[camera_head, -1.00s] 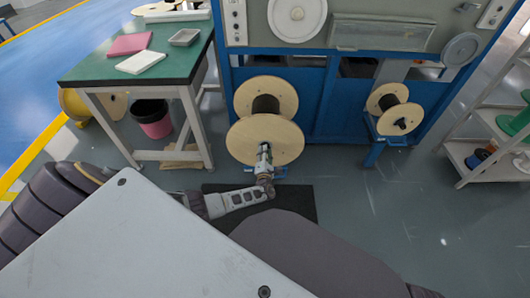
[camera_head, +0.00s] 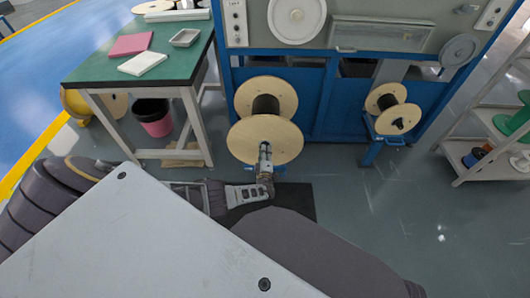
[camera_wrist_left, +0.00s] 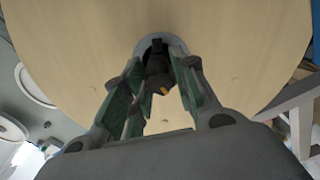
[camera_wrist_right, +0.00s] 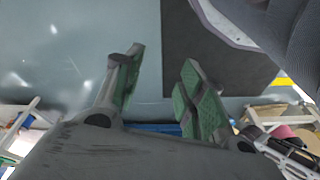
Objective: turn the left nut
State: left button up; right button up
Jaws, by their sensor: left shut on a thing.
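The left nut (camera_wrist_left: 160,82) is a dark piece at the hub of the left wooden spool (camera_head: 250,139), whose flange fills the left wrist view. My left gripper (camera_wrist_left: 156,72) points straight at the hub, with its green-padded fingers on both sides of the nut. It is shut on the nut, though the fingers hide part of the contact. In the head view, the left gripper (camera_head: 265,150) reaches the front middle of the spool. My right gripper (camera_wrist_right: 160,75) is open and empty, with its fingers apart above the floor. It does not show in the head view.
A smaller spool (camera_head: 386,105) with dark cable is mounted at the right on the blue machine frame (camera_head: 310,100). A green-topped table (camera_head: 95,70) and a pink-black bin (camera_head: 154,118) stand at the left. A white shelf (camera_head: 470,150) stands at the right.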

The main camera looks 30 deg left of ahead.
pick_arm(q)
jog(key=m, duration=0.3)
jog(key=shift+m, duration=1.2)
pick_arm(e)
jog(key=shift+s+d+f, duration=0.1)
jog(key=shift+f, duration=0.35)
pick_arm(q)
jog(key=shift+a, duration=0.1)
pick_arm(e)
jog(key=shift+f, duration=0.1)
pick_arm(q)
jog(key=o, duration=1)
pick_arm(e)
jog(key=shift+s, duration=0.1)
pick_arm(q)
jog(key=shift+p, duration=0.3)
